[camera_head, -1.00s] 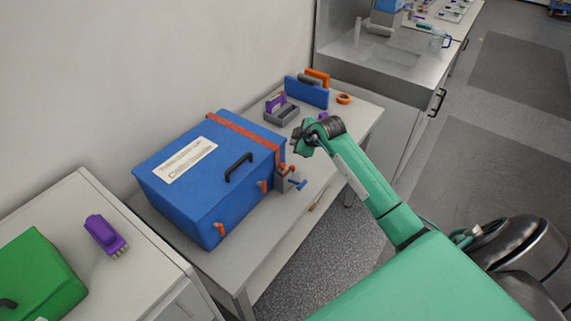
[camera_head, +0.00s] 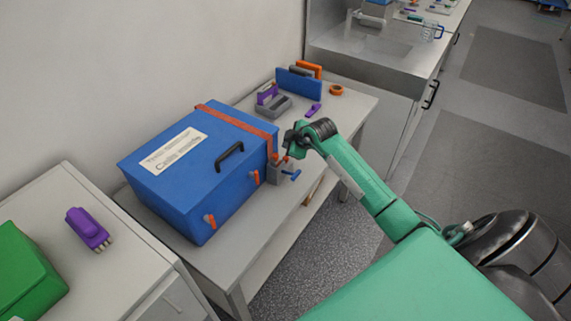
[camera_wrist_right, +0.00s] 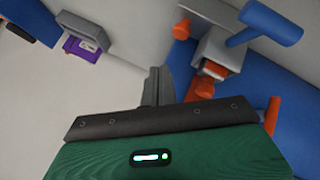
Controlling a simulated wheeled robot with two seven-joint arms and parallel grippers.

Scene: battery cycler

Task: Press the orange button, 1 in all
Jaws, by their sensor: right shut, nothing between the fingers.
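My right gripper (camera_head: 288,150) is shut and empty, pointing down just above the device. In the right wrist view the gripper (camera_wrist_right: 158,84) is beside the grey device (camera_wrist_right: 220,52), which carries an orange part (camera_wrist_right: 203,87). I cannot tell whether the fingertips touch the button. My left gripper is not in view.
The blue box has orange latches (camera_head: 209,221) and a black handle (camera_head: 229,155). Behind stand a grey and purple holder (camera_head: 270,101), a blue panel (camera_head: 298,84) and an orange ring (camera_head: 336,90). A purple object (camera_head: 87,229) lies on the left cabinet.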

